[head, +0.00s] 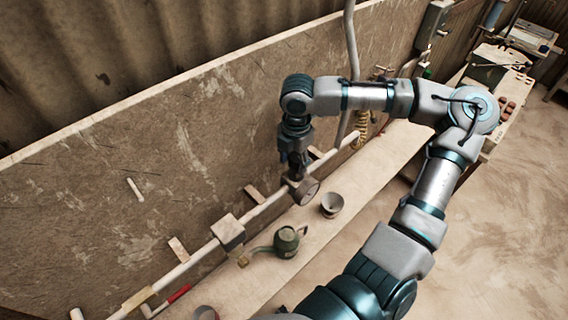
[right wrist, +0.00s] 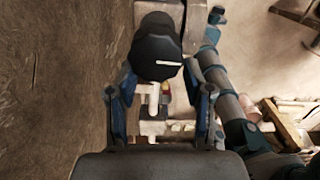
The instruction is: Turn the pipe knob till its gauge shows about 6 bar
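The black pipe knob (right wrist: 157,50) shows in the right wrist view, with a short white mark on its top pointing to the right. My right gripper (right wrist: 160,82) has its two blue fingers spread apart, with the knob just past the tips, around the gap between them. I cannot tell whether either finger touches it. In the head view my right gripper (head: 296,172) points down at the pipe fitting from above. My left gripper is in neither view.
A pale pipe (head: 265,208) runs along the wall, with a boxy fitting (head: 228,232). On the bench (head: 345,222) stand a green watering can (head: 287,243) and a grey cup (head: 332,204) close to the gauge. A red-handled tool (head: 179,294) lies at lower left. The wall is close behind the pipe.

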